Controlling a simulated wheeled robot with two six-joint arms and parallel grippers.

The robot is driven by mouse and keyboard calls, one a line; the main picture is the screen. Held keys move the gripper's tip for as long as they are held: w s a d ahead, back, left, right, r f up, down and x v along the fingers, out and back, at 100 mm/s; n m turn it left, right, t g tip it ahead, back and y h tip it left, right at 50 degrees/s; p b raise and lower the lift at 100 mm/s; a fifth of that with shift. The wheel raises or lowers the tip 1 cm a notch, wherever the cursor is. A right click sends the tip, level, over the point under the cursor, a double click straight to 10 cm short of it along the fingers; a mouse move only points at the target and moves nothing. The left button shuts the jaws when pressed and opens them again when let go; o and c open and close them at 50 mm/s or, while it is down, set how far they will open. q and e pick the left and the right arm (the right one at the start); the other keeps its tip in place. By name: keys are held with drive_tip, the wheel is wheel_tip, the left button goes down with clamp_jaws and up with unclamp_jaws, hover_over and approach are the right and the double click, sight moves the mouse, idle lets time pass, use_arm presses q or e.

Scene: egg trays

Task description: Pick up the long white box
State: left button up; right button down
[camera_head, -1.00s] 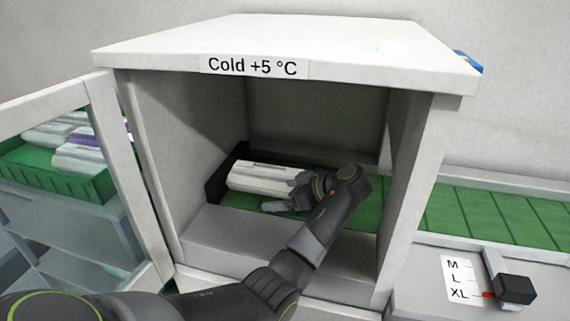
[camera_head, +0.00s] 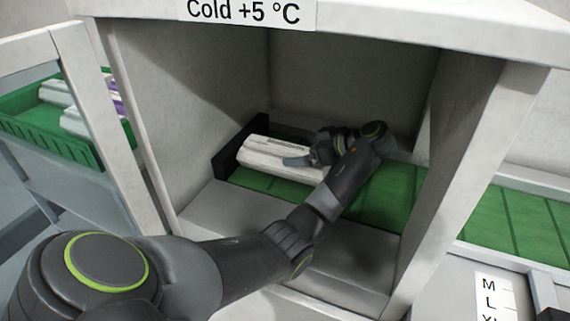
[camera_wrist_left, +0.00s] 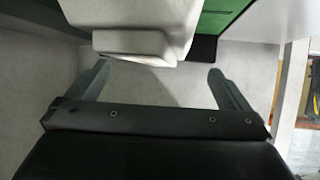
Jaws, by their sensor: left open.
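The long white box (camera_head: 285,158) lies on the green conveyor surface inside the cold cabinet, toward its left side. My left arm reaches into the cabinet from the front. My left gripper (camera_head: 305,158) is at the right part of the box, and one finger shows against the box in the head view. In the left wrist view, the gripper (camera_wrist_left: 160,85) has its two fingers spread wide. The box (camera_wrist_left: 143,42) shows there beyond the fingertips, at the top, with nothing between the fingers. My right gripper is not in view.
The cabinet's walls (camera_head: 190,100) stand close on both sides of my arm. A black stop (camera_head: 238,147) is at the left end of the box. The open door (camera_head: 90,110) is at left, before a green tray (camera_head: 50,125) of cartons. Green conveyor (camera_head: 505,222) continues at right.

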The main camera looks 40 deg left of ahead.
sight(287, 147)
use_arm(q)
drive_tip(key=shift+r+p+x, duration=0.15)
drive_tip(key=shift+p+x, duration=0.2)
drive_tip(key=shift+x, duration=1.15)
drive_tip(key=shift+r+p+x, duration=0.1)
drive_tip(key=shift+p+x, duration=0.2)
drive_tip(key=shift+x, duration=1.25)
drive_tip(key=shift+w+a, duration=0.1)
drive_tip(key=shift+w, duration=0.05)
drive_tip(key=shift+c, duration=0.4)
drive_tip(key=c, duration=1.2)
drive_tip(key=shift+r, duration=0.15)
drive_tip(key=shift+c, duration=1.1)
drive_tip(key=shift+r, duration=0.1)
